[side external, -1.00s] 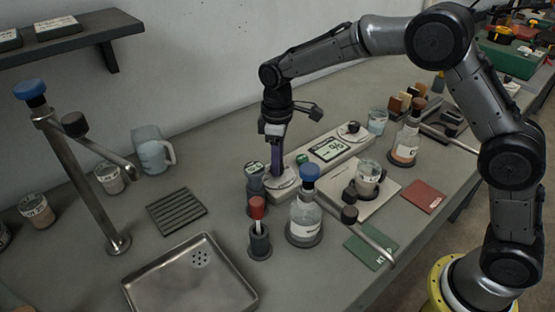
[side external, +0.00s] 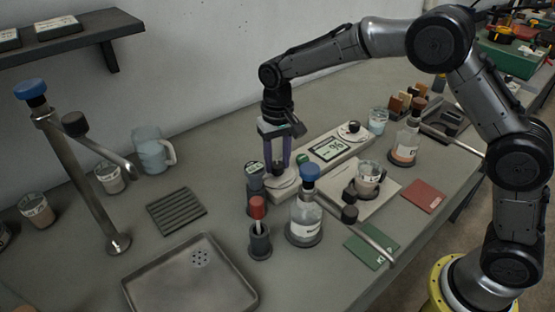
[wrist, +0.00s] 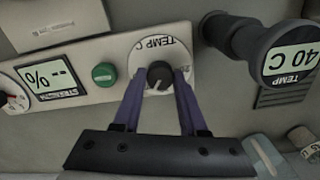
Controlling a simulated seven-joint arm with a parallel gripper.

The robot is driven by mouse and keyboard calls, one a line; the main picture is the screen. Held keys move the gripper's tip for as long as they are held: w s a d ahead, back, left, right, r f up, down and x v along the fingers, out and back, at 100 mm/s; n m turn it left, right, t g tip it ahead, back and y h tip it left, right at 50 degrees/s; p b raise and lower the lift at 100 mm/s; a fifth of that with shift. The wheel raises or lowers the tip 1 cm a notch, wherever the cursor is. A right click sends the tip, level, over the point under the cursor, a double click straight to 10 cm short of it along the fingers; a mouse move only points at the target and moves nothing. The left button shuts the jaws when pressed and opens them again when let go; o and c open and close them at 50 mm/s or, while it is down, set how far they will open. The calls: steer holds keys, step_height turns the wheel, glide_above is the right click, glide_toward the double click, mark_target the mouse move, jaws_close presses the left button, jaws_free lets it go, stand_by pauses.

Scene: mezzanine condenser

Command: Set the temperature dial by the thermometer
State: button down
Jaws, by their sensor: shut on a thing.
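The temperature dial (wrist: 160,73) is a dark knob on a white disc marked "TEMP C" (wrist: 152,44), at one end of the pale control panel (side external: 340,138). My gripper (wrist: 158,80) is over it, its two purple fingers shut on the knob from both sides. In the side external view my gripper (side external: 279,165) points straight down at the panel's near end; the knob is mostly hidden between the fingers. The thermometer (wrist: 275,50) is a dark post with a round head and a green display reading 40 C; in the side external view it stands left of the dial (side external: 255,180).
The panel also carries a green button (wrist: 104,74), a "--%" display (wrist: 47,78) and a second dial (side external: 352,130). A blue-capped bottle (side external: 305,215) and a red-topped item in a dark holder (side external: 259,225) stand close in front. A beaker (side external: 368,178) sits on the pale plate.

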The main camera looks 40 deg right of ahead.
mark_target(277, 165)
steer(key=m, duration=0.4)
steer(key=shift+m, duration=0.3)
steer(key=shift+r+m, duration=0.1)
steer(key=shift+m, duration=1.8)
steer(key=shift+a, duration=0.1)
steer(key=shift+c, duration=2.2)
jaws_free()
step_height(277, 165, up, 14)
